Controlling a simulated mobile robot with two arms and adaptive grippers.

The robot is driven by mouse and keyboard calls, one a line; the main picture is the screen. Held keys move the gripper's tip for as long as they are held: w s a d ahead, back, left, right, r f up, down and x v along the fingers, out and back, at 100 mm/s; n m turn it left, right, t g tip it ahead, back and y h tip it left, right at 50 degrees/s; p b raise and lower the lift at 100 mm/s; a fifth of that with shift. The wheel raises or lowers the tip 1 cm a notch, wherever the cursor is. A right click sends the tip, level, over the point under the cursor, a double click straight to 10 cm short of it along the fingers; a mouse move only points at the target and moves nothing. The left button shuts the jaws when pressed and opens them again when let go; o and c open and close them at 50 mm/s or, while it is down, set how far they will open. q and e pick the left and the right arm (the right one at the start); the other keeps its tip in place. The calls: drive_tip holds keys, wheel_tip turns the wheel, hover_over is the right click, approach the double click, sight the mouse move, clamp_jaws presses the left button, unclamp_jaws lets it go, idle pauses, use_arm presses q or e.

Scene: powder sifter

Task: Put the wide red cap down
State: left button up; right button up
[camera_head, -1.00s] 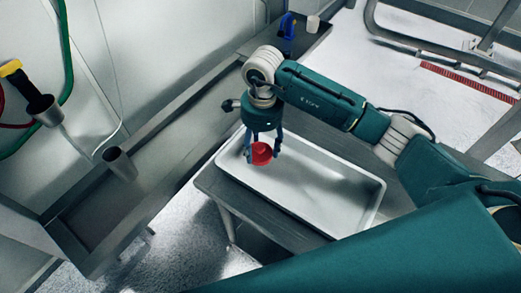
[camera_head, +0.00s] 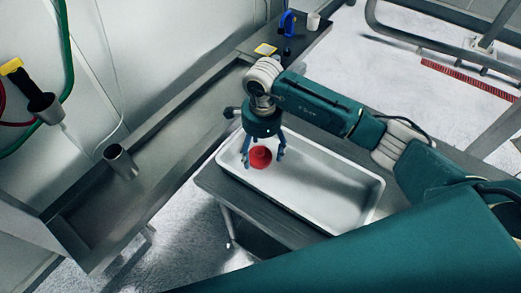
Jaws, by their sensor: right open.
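The wide red cap (camera_head: 260,157) is at the left end of the white tray (camera_head: 340,222). It appears to rest on the tray floor. My right gripper (camera_head: 263,160) comes down from above with its fingers spread on either side of the cap. The fingers look apart from the cap. My left gripper is not in view.
The tray stands on a grey table (camera_head: 215,187). A long metal trough (camera_head: 190,130) runs along the wall, with a metal cup (camera_head: 121,162) in it. A blue-handled item (camera_head: 288,24) and a white cup (camera_head: 313,21) stand at the back. The tray's right part is empty.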

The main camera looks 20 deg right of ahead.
sight(261, 150)
wheel_tip(261, 150, up, 12)
drive_tip(key=b, duration=0.4)
drive_tip(key=shift+d+r, duration=0.15)
idle(0.3)
